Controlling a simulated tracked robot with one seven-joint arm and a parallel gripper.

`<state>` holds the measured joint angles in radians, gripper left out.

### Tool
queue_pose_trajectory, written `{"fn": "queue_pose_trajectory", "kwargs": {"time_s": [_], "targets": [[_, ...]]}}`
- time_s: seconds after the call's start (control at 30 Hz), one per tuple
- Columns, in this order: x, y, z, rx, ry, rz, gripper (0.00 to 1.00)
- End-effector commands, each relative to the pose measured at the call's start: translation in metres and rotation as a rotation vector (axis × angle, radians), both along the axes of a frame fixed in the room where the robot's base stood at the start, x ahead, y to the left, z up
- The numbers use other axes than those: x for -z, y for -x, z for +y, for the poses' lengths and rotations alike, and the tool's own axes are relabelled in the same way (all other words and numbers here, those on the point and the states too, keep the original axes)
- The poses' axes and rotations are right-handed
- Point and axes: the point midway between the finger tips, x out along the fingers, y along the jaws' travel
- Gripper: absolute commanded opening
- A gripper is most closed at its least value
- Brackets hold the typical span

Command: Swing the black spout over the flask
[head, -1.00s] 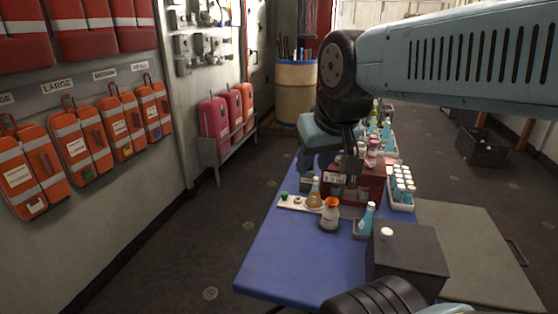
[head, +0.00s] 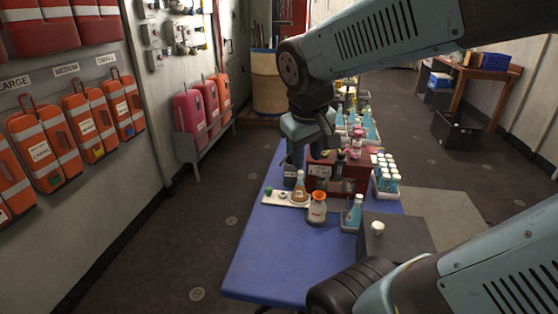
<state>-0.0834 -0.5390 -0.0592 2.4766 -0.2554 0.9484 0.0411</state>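A dark red machine (head: 322,173) stands on the blue table. Dark parts show at its top and front, but I cannot clearly make out the black spout among them. An amber flask (head: 299,190) stands upright on a white tray (head: 272,198) at the machine's left front. A second, pale round flask with an orange top (head: 317,210) stands on the table just in front. My gripper (head: 327,150) points down at the machine's upper left, behind the amber flask. Its fingers are small and dark against the machine, so their opening and any contact are unclear.
A small bottle in a grey holder (head: 354,213) and a dark grey box (head: 398,240) stand right of the flasks. A rack of white-capped bottles (head: 386,190) is beside the machine, with more bottles behind. The front left of the blue table (head: 262,262) is clear.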

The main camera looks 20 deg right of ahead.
Motion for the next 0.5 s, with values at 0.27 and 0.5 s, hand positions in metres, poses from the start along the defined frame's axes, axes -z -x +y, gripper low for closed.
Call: {"fn": "queue_pose_trajectory", "kwargs": {"time_s": [0.27, 0.5], "targets": [[0.042, -0.038, -0.034, -0.104, 0.247, 0.226, 0.36], [0.072, -0.072, -0.059, -0.215, 0.478, 0.391, 0.36]]}}
